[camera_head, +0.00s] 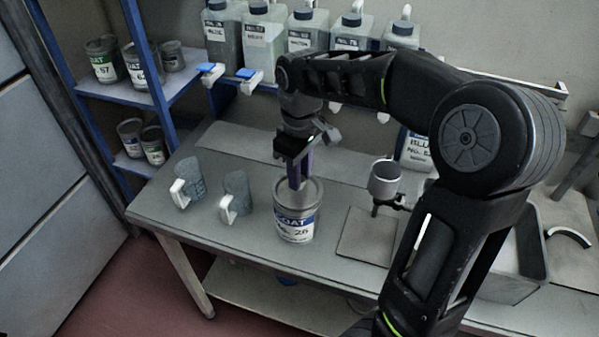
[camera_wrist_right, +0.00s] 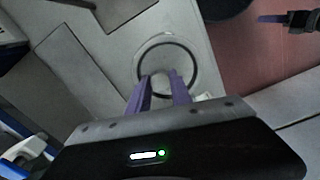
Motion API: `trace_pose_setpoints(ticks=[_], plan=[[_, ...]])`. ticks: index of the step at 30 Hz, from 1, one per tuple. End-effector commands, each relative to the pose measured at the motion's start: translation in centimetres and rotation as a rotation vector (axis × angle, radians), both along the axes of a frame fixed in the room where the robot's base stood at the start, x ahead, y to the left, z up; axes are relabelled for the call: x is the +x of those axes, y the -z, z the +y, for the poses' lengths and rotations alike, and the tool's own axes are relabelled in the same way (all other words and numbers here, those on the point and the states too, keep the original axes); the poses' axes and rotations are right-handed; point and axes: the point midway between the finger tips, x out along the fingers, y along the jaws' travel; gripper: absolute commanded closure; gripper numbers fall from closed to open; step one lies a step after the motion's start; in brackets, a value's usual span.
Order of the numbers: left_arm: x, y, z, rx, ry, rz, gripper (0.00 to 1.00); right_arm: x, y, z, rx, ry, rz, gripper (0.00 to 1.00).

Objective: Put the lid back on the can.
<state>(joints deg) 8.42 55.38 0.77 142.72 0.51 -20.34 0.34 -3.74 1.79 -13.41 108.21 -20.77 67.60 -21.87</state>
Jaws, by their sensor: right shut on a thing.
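The can (camera_head: 295,226), grey with a white and blue label, stands upright on the bench. My right gripper (camera_head: 297,183) points down at the middle of its top. In the right wrist view its purple fingers (camera_wrist_right: 163,82) are shut on the lid (camera_wrist_right: 167,56), a grey disc inside a dark ring. The lid lies over the can's mouth; I cannot tell whether it is seated or slightly above the rim. The fingers hide part of it. What looks like my left gripper (camera_wrist_right: 272,18) shows at the right wrist view's upper right edge, away from the can; its opening is unclear.
Two grey cups with white handles (camera_head: 187,187) (camera_head: 236,196) stand left of the can. A small cup on a stand (camera_head: 384,180) and a flat plate (camera_head: 366,236) are to its right. Bottles (camera_head: 264,30) line the back; a blue-framed shelf (camera_head: 152,98) holds more cans.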

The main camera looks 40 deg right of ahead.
Motion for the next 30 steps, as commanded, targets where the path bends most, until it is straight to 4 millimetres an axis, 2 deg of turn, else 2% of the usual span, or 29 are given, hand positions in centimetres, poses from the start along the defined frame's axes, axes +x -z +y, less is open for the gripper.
trace_pose_setpoints(ticks=[6, 7, 16, 21, 30], plan=[[0.0, 0.01, 0.01, 0.0, 0.0, 0.0, 0.68, 0.01, 0.0, 0.0, 0.0, 0.0, 0.0, 1.0], [-0.01, 0.01, -0.01, 0.0, 0.0, 0.0, 0.68, 0.01, 0.0, 0.0, 0.0, 0.0, 0.0, 0.74], [0.0, 0.01, 0.0, 0.0, 0.0, 0.0, 0.68, 0.01, 0.0, 0.0, 0.0, 0.0, 0.0, 0.49], [0.0, 0.01, 0.0, 0.0, 0.0, 0.0, 0.68, 0.01, 0.0, 0.0, 0.0, 0.0, 0.0, 0.49], [0.0, 0.01, 0.0, 0.0, 0.0, 0.0, 0.68, 0.01, 0.01, 0.0, 0.0, 0.0, 0.0, 0.27]])
